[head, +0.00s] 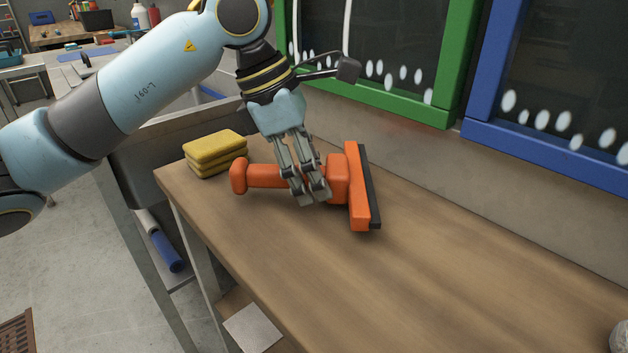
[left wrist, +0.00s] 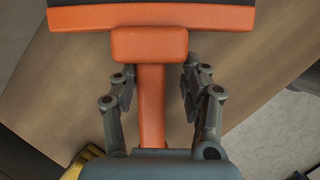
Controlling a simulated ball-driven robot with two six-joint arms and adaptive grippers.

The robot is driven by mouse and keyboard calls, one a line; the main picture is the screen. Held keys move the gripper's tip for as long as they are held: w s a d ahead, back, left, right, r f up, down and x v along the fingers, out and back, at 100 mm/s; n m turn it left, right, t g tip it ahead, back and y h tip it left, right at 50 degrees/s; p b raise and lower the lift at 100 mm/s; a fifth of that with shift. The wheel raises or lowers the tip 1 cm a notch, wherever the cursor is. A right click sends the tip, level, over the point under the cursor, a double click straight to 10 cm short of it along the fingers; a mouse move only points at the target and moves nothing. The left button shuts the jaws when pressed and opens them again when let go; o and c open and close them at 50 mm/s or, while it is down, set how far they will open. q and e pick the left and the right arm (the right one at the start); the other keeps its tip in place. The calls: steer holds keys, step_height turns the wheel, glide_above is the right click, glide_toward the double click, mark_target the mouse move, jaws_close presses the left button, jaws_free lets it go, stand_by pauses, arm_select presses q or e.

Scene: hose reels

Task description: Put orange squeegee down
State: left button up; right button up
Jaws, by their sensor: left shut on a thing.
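The orange squeegee (head: 338,179) is over the wooden table near its left end, its handle pointing left and its black-edged head to the right. I cannot tell whether it touches the tabletop. My left gripper (head: 311,199) comes down from above and is shut on the squeegee's handle. In the left wrist view the handle of the squeegee (left wrist: 150,105) runs between the two fingers of my left gripper (left wrist: 155,85), with the wide head beyond them. My right gripper is in neither view.
Stacked yellow sponges (head: 213,153) lie just left of the handle at the table's end. A round object (head: 620,337) shows at the lower right.

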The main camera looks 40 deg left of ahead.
mark_target(280, 170)
arm_select(q)
steer(key=shift+w+f, duration=0.25)
steer(key=shift+f, duration=0.35)
steer(key=shift+f, duration=0.15)
steer(key=o, duration=1)
steer(key=shift+o, duration=0.6)
steer(key=shift+r, duration=0.4)
steer(key=p+v, duration=0.3)
steer(key=v, duration=0.7)
steer(key=shift+s+a, duration=0.1)
steer(key=shift+s, duration=0.05)
steer(key=shift+p+v, duration=0.45)
steer(key=shift+v, duration=0.3)
